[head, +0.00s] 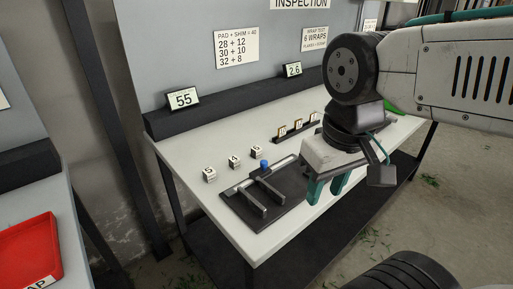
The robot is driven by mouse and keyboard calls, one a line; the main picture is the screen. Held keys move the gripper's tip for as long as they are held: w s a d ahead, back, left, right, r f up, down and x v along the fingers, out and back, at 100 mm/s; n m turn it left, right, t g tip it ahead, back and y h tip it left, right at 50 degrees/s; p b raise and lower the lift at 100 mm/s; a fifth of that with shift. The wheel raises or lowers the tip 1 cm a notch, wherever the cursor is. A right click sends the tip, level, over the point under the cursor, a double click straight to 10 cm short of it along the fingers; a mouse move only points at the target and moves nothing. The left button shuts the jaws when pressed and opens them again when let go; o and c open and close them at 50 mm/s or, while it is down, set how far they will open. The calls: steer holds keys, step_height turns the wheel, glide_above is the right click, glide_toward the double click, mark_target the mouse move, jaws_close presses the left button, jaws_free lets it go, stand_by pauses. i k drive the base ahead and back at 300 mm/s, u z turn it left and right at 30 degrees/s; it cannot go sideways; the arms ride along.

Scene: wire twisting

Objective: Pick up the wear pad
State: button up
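My gripper (326,196) hangs over the right part of the white table, its two teal fingers pointing down. A gap shows between the fingers, and I see nothing in it. No part is clearly marked as the wear pad, so I cannot tell which it is. A black fixture (237,207) with two raised bars, a pale strip and a blue knob (264,164) lies left of my gripper. A dark rack (279,140) with several small numbered pieces (298,124) stands behind it. My arm hides part of the table's right side.
Several white numbered cubes (233,162) stand behind the fixture on the table (192,182). Displays reading 55 (183,98) and 2.6 (293,70) stand on the dark back ledge. A wall sign (237,48) lists pad and shim sums. A red tray (28,248) sits at lower left.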

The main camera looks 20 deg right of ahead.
mark_target(255, 151)
steer(key=z, duration=0.55)
steer(key=k, duration=1.25)
steer(key=u, duration=0.25)
steer(key=i, duration=0.55)
steer(key=u, duration=0.5)
steer(key=i, duration=1.2)
steer(key=z, duration=0.8)
